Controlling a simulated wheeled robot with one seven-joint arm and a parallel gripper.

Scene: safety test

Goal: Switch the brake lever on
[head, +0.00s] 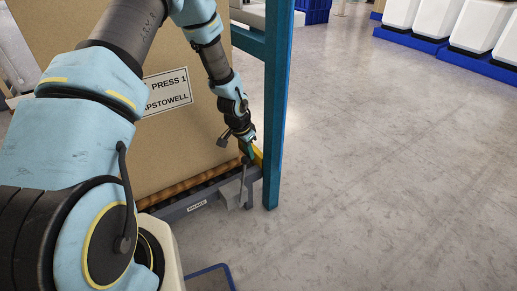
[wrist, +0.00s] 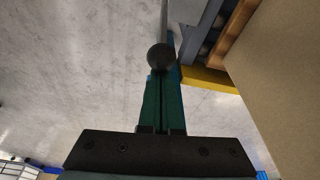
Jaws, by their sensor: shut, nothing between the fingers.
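The brake lever is a thin rod (head: 242,182) standing up from a small grey box (head: 234,194) on the side of the conveyor frame. Its round black knob (wrist: 160,57) shows in the wrist view, with the rod running up to the top edge. My gripper (head: 248,155) is at the upper end of the lever. Its green fingers (wrist: 163,82) are shut together with nothing between them. In the wrist view the fingertips lie just below the knob; I cannot tell whether they touch it. A "BRAKE" label (head: 197,206) is on the frame.
A large cardboard box (head: 190,145) stands on the roller conveyor (head: 190,188). A blue post (head: 277,110) rises close to the right of my gripper. A yellow part (wrist: 210,78) is near the fingers. White bins (head: 480,25) stand far right. The floor at right is clear.

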